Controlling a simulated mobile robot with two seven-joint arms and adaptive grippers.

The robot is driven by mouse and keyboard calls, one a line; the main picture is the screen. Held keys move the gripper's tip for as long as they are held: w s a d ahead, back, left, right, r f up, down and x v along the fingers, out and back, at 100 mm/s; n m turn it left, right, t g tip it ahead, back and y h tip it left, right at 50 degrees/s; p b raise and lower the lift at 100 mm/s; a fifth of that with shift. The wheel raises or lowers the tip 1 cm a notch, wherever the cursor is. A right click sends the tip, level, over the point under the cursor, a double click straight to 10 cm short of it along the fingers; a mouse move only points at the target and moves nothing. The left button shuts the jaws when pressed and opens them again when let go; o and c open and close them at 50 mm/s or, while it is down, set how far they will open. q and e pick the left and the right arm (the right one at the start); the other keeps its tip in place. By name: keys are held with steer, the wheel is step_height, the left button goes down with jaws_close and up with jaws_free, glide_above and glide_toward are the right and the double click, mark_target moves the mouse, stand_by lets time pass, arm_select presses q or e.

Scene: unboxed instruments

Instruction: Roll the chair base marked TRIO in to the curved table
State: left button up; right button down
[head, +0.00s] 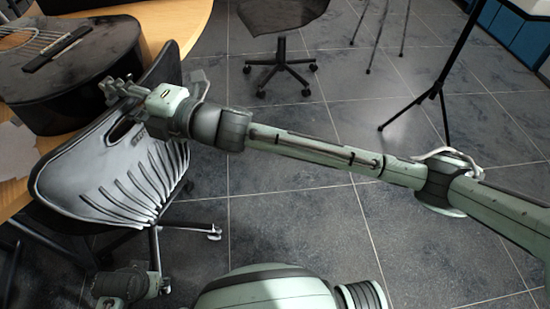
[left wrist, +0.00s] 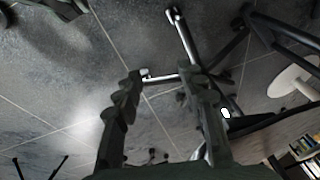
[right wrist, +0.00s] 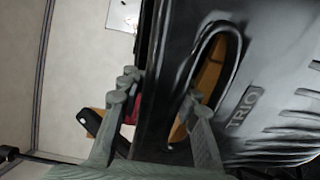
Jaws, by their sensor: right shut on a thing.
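The chair marked TRIO stands at the left in the head view, beside the curved wooden table (head: 190,18). Its ribbed grey backrest (head: 95,180) overlaps the table edge in the picture. Part of its wheeled base (head: 155,250) shows below. The TRIO mark (right wrist: 243,108) is beside the backrest's slot in the right wrist view. My right gripper (head: 118,90) is shut on the top rim of the backrest, with one finger at the slot. My left gripper (left wrist: 163,82) is open and empty, low down, with metal legs and casters beyond its fingers.
A dark guitar (head: 70,65) lies on the table, close to the backrest. A second wheeled chair (head: 280,65) stands at the back. A black tripod stand (head: 437,92) stands at the right. The tiled floor (head: 300,215) right of the TRIO chair is clear.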

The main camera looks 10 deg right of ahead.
steer(key=shift+w+f, duration=0.1)
steer(key=shift+f, duration=0.3)
steer(key=shift+r, duration=0.1)
steer(key=c, duration=1.3)
jaws_free()
steer(key=shift+r, duration=0.1)
steer(key=shift+c, duration=0.2)
steer(key=o, duration=0.4)
steer(key=shift+r, duration=0.15)
